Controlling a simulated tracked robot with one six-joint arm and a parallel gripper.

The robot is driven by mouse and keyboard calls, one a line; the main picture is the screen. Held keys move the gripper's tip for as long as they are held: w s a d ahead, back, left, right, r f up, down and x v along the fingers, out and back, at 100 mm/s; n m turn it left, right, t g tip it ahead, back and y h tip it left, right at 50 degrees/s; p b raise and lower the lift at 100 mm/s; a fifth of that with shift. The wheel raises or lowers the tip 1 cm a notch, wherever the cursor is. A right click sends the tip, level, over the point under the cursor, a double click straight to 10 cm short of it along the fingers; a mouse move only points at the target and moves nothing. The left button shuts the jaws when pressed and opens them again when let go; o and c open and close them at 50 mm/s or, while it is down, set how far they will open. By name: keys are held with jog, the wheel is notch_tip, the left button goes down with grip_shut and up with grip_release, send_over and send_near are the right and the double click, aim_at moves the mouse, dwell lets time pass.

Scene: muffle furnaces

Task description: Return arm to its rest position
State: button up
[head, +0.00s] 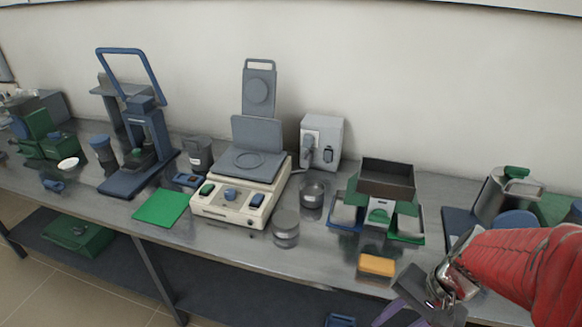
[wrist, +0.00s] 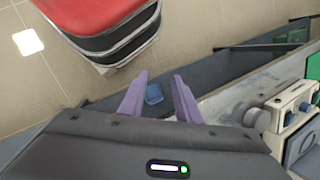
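My arm, in a red sleeve, comes in from the right in the head view. My gripper (head: 402,312) is at the bottom right of that view, near the front edge of the bench (head: 250,250). In the wrist view the two purple fingers of my gripper (wrist: 160,92) stand apart with nothing between them. A small blue object (wrist: 154,94) shows in the gap, lower down and beyond the fingertips. The fingertips are partly cut off in the head view.
An orange block (head: 377,265) lies near the bench's front edge, left of my gripper. A cream device (head: 235,205) with a grey plate, a grey-and-green stand (head: 385,180) and a blue press (head: 145,135) stand on the bench. Open floor (wrist: 45,75) shows in the wrist view.

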jog(key=a+r+n+t+h, duration=0.2)
jog(key=r+n, duration=0.2)
jog(key=r, duration=0.4)
jog(key=a+r+n+t+h, duration=0.2)
jog(key=a+r+n+t, duration=0.1)
jog(key=r, duration=0.4)
jog(key=shift+w+r+n, duration=0.4)
jog(key=shift+n, duration=0.3)
